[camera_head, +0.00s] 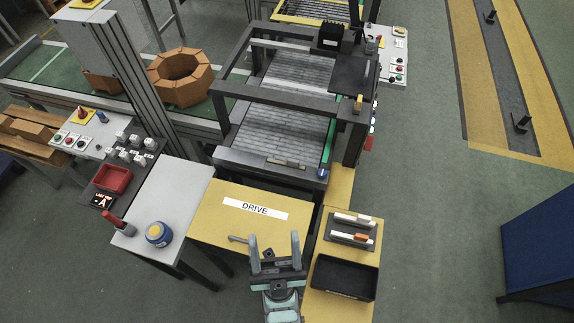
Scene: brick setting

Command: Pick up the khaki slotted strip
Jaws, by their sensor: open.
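A thin khaki strip (287,163) lies flat near the front edge of the roller conveyor machine (268,174), left of a small blue knob. It looks like the slotted strip, but its slots are too small to make out. My gripper (274,240) is at the bottom middle, over the yellow table (205,220). Its two fingers are spread apart with nothing between them. It is well in front of the strip and apart from it.
A dark frame (235,92) rises over the conveyor. A black tray (343,278) and a rack (348,232) with white and orange pieces stand at right. A grey-handled tool (238,240) lies left of my gripper. A blue-yellow roll (159,234) sits on the white table.

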